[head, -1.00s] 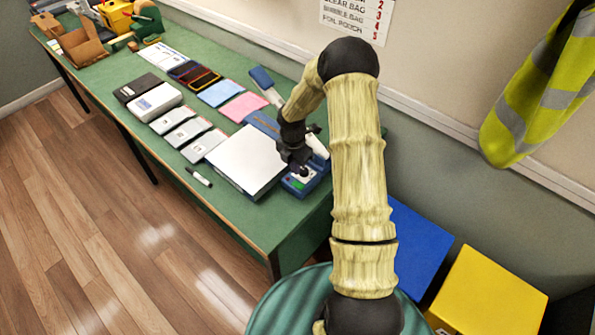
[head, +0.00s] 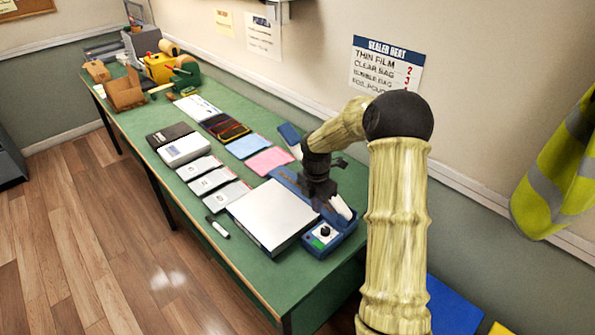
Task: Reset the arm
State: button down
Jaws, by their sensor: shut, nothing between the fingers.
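My arm rises at the right of the head view and bends down to the left over the near end of the green table (head: 262,282). My gripper (head: 322,203) points down above a blue heat sealer (head: 330,240) with a dark knob and a white bar. The gripper is shut and empty. I cannot tell whether its fingertips touch the sealer, as the dark wrist hides part of it.
A silver-topped box (head: 268,215) lies left of the sealer. Pink (head: 269,161) and blue sheets, grey pouches and a marker (head: 217,227) lie on the table. A cardboard box (head: 124,92) stands at the far end. Wooden floor is clear at left.

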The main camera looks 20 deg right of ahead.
jog(key=s+a+r+m+t, duration=0.1)
jog(key=s+a+r+m, duration=0.1)
jog(key=s+m, duration=0.5)
jog(key=s+a+r+m+t, duration=0.1)
jog(key=s+a+r+m, duration=0.2)
jog(key=s+m, duration=0.4)
jog(key=s+a+r+m+t, duration=0.1)
jog(key=s+a+r+m, duration=0.2)
jog(key=s+m, duration=0.4)
jog(key=shift+s+a+r+m, duration=0.3)
jog(key=shift+r+m, duration=0.35)
jog(key=shift+m, duration=0.55)
